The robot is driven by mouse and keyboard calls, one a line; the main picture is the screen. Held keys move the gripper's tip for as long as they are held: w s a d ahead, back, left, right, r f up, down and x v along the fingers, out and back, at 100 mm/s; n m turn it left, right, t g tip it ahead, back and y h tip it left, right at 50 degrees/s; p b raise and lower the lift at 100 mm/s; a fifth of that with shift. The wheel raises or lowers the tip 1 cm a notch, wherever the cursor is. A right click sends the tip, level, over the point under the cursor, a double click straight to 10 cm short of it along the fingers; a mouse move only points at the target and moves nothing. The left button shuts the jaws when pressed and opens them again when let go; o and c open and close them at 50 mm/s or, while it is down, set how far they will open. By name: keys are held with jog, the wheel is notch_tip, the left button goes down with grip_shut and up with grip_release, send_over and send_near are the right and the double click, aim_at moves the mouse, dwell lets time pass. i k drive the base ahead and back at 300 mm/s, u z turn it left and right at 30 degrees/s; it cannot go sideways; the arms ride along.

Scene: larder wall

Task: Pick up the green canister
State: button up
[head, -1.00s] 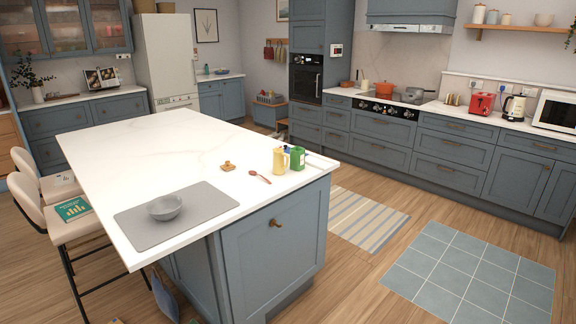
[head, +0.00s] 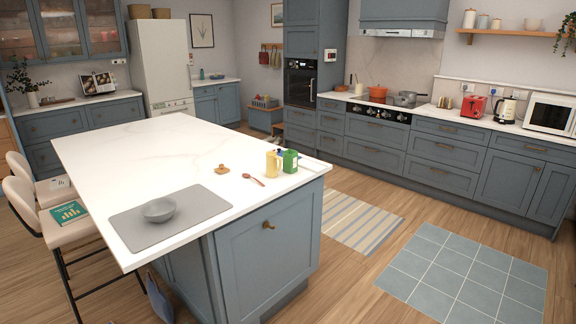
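The green canister (head: 290,162) stands upright on the white island top (head: 150,150), near its right-hand corner. It is a squat green container with a pale label. A yellow mug-like container (head: 273,163) stands just left of it, very close; I cannot tell whether they touch. A small dark blue item shows partly behind the two. My gripper is not in view.
A wooden spoon (head: 254,180) and a small wooden block (head: 222,169) lie left of the canister. A grey mat (head: 190,210) with a grey bowl (head: 159,210) is at the near end. Stools line the left side. Floor right of the island is open, with a striped rug (head: 360,219) and blue mat (head: 470,270).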

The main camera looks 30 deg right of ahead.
aim_at(290, 157)
jog(key=z, duration=0.1)
jog(key=i, duration=0.95)
jog(key=u, duration=0.05)
